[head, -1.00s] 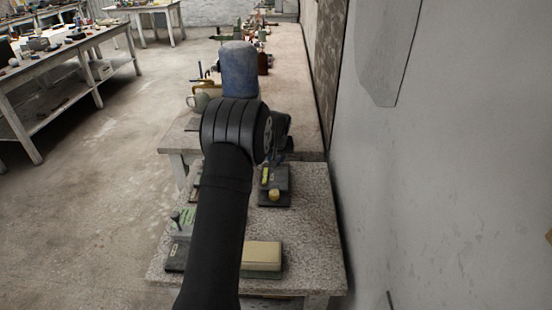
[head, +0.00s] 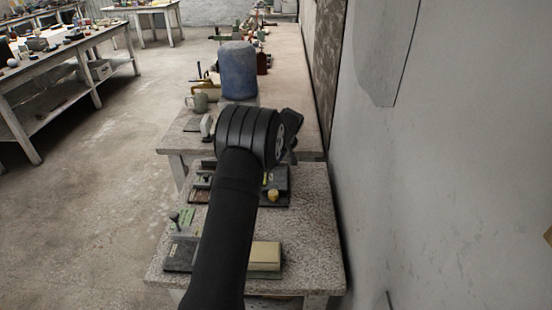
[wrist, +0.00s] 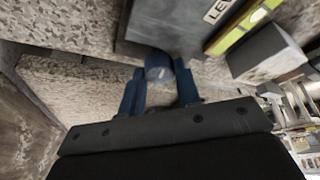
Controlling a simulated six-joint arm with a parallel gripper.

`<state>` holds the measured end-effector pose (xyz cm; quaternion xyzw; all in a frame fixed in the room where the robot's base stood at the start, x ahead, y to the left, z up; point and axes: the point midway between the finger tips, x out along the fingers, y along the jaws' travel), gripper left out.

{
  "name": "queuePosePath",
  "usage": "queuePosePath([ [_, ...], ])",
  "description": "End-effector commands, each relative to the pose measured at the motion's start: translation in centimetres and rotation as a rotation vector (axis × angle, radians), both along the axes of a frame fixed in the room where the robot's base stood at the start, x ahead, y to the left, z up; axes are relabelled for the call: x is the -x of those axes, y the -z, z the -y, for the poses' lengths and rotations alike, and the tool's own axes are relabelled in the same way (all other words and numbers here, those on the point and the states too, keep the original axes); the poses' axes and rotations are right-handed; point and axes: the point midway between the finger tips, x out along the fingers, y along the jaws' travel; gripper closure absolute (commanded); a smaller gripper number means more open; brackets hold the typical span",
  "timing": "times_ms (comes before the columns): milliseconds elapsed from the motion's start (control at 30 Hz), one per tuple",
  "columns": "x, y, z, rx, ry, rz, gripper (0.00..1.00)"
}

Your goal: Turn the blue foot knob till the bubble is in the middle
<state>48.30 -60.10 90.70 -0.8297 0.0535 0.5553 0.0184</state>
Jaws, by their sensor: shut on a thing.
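The blue foot knob (wrist: 158,68) is at the edge of a dark plate (wrist: 170,28) in the wrist view. My gripper (wrist: 159,76) has its two blue fingers on either side of the knob and is shut on it. A yellow-green level vial (wrist: 236,31) lies on the plate beside a partly seen label. A pale spot, perhaps the bubble, shows toward the vial's upper right end; its exact place is hard to read. In the head view the plate (head: 282,180) is partly behind my arm, which hides the blue knob and my fingers.
A brass-coloured knob (head: 272,195) is at the plate's near end. A cream-topped block (head: 264,256) and a green-grey device (head: 181,238) stand nearer on the speckled table (head: 315,225). The wall is close on the right.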

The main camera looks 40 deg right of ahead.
Motion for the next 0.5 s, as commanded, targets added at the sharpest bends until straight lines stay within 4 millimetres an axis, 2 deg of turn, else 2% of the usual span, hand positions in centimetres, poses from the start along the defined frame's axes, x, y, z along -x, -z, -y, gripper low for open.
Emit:
queuePosePath([
  [300, 0.03, 0.01, -0.01, -0.001, -0.001, -0.001, 0.92],
  [333, 0.03, 0.01, 0.00, -0.001, -0.001, -0.001, 0.68],
  [433, 0.03, 0.01, -0.01, -0.001, -0.001, -0.001, 0.48],
  [500, 0.02, 0.03, -0.04, -0.002, -0.002, -0.001, 0.48],
])
